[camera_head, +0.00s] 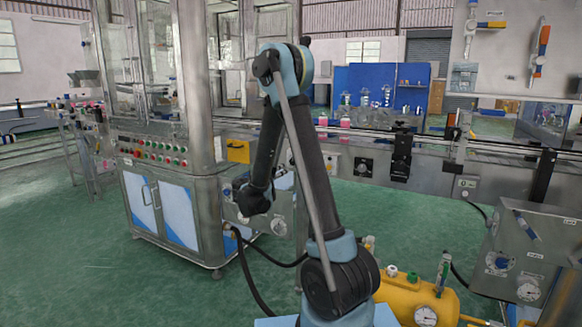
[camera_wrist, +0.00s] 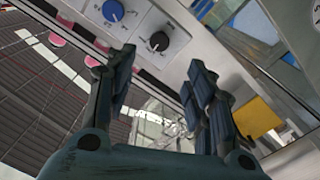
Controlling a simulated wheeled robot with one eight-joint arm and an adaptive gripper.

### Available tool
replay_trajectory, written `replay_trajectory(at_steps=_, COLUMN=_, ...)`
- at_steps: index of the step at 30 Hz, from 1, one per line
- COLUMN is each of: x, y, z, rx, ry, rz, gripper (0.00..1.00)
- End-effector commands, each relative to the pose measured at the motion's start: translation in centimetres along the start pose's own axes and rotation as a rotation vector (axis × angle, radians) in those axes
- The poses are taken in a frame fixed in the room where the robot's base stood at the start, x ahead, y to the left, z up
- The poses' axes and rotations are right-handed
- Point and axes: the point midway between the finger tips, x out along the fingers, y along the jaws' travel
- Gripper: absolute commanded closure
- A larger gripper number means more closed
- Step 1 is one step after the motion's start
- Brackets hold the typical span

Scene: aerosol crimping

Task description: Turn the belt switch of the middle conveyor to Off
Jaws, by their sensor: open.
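In the wrist view a pale panel carries a black rotary switch (camera_wrist: 158,41) and a blue knob (camera_wrist: 112,10). Their markings are too small to read, and I cannot tell for sure that this switch is the middle conveyor's belt switch. My gripper (camera_wrist: 162,90) is open and empty, its fingers spread below the black switch and apart from it. In the head view my arm bends down to the left of centre, and the fingers cannot be made out there. A black dial (camera_head: 363,167) shows on the side of the conveyor (camera_head: 430,156) right of my arm.
A steel machine cabinet (camera_head: 168,208) with coloured buttons stands left of my arm. A yellow box (camera_head: 238,151) is beside it, and a yellow box (camera_wrist: 257,117) shows in the wrist view. A yellow tank (camera_head: 405,299) with a gauge stands at the front. Green floor is open at left.

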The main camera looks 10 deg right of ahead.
Motion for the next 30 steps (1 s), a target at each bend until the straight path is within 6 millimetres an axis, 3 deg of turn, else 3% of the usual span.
replay_trajectory(at_steps=18, x=10.5, y=0.1, z=0.1, rx=0.000, ry=-0.001, rz=0.002, gripper=0.51)
replay_trajectory(at_steps=24, x=12.3, y=0.1, z=0.0, rx=0.000, ry=-0.001, rz=0.001, gripper=0.51)
replay_trajectory(at_steps=30, x=12.7, y=0.1, z=0.0, rx=0.000, ry=-0.001, rz=0.000, gripper=0.51)
